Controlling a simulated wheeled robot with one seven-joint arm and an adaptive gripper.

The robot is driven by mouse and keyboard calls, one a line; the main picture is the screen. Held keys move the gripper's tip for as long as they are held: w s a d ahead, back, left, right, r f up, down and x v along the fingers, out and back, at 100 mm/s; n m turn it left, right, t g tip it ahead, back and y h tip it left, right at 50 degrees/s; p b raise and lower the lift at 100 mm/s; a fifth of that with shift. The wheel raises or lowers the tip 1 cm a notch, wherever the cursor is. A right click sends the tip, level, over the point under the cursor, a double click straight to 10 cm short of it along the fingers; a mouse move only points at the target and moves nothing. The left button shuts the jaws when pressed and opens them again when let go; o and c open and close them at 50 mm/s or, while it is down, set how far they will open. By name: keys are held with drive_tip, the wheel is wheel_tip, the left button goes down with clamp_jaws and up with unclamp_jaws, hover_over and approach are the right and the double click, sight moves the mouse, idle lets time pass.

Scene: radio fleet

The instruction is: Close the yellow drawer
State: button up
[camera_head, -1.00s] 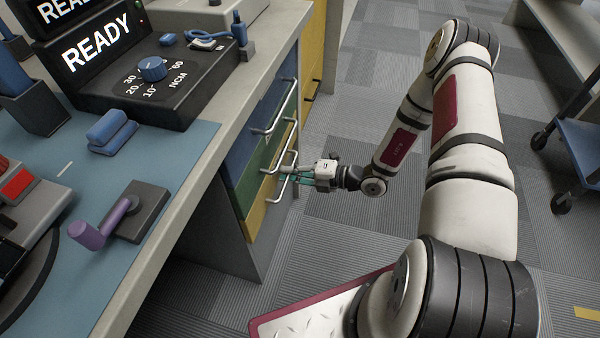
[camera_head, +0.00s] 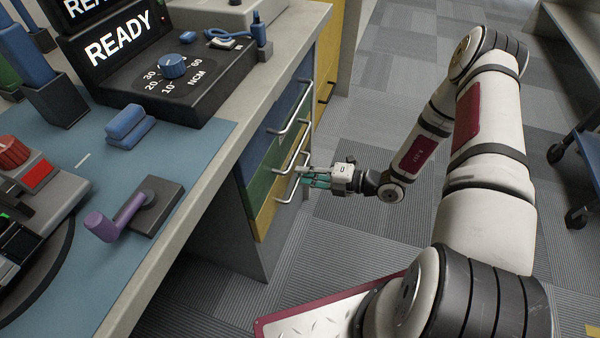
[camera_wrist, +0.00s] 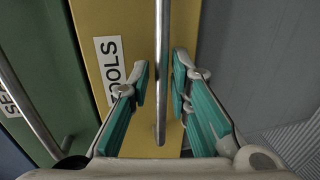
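The yellow drawer (camera_head: 266,216) is the lowest of the stacked fronts in the desk's side, below a green one and a blue one. Its front looks about level with its neighbours; any gap behind it cannot be made out. In the wrist view the yellow front (camera_wrist: 110,18) carries a white label reading partly "OOLS". Its metal bar handle (camera_wrist: 161,60) runs upright through the middle of that picture. My gripper (camera_head: 306,181) is at this handle. In the wrist view its teal fingers (camera_wrist: 160,85) stand open on either side of the bar, with small gaps.
The green drawer (camera_head: 258,180) and blue drawer (camera_head: 285,125) have bar handles close above my gripper. Another yellow front (camera_head: 328,70) stands farther back. The desk top (camera_head: 190,150) overhangs at left. A blue cart (camera_head: 592,150) stands at right. Grey floor between is clear.

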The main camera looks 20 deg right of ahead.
drive_tip(key=v, duration=1)
drive_tip(key=shift+d, duration=0.15)
